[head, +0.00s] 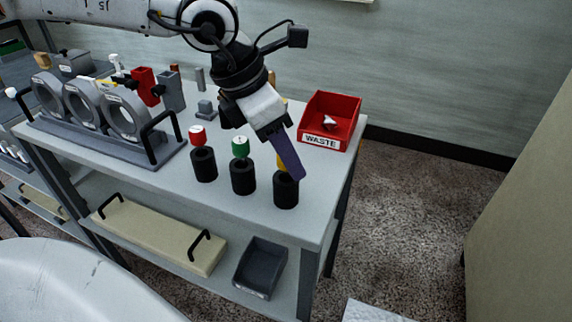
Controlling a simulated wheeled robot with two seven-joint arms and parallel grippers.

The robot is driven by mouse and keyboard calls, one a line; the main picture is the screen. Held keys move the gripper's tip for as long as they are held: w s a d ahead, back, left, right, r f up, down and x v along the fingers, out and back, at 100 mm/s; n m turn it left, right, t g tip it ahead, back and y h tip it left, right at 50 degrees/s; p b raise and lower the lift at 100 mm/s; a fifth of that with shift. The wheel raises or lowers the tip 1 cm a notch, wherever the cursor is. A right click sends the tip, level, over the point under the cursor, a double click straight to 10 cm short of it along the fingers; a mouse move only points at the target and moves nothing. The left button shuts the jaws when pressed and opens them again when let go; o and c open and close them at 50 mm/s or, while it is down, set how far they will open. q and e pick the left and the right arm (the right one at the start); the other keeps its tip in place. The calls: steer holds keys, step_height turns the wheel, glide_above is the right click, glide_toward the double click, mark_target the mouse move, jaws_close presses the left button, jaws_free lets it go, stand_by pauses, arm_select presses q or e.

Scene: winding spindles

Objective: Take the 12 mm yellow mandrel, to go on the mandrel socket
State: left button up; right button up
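The yellow mandrel (281,161) stands in a black holder (286,190) at the right of a row near the table's front edge. Only a strip of its yellow top shows; my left gripper hides the rest. My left gripper (296,172) reaches down from above, its purple finger part in front of the yellow top and over the holder. Its fingers are seen edge-on, so I cannot tell whether they are open, or touch the mandrel. I cannot read a 12 mm mark or pick out the mandrel socket for sure. My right gripper is not in view.
Red-topped (197,135) and green-topped (240,148) mandrels stand in holders to the left. A red WASTE bin (329,123) sits at the table's right rear. A grey fixture with several rings (124,119) fills the left. A small grey block (206,109) stands behind the red mandrel.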

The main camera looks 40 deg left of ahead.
arm_select(q)
steer(key=c, duration=0.9)
steer(key=shift+o, duration=0.2)
steer(key=shift+r, duration=0.15)
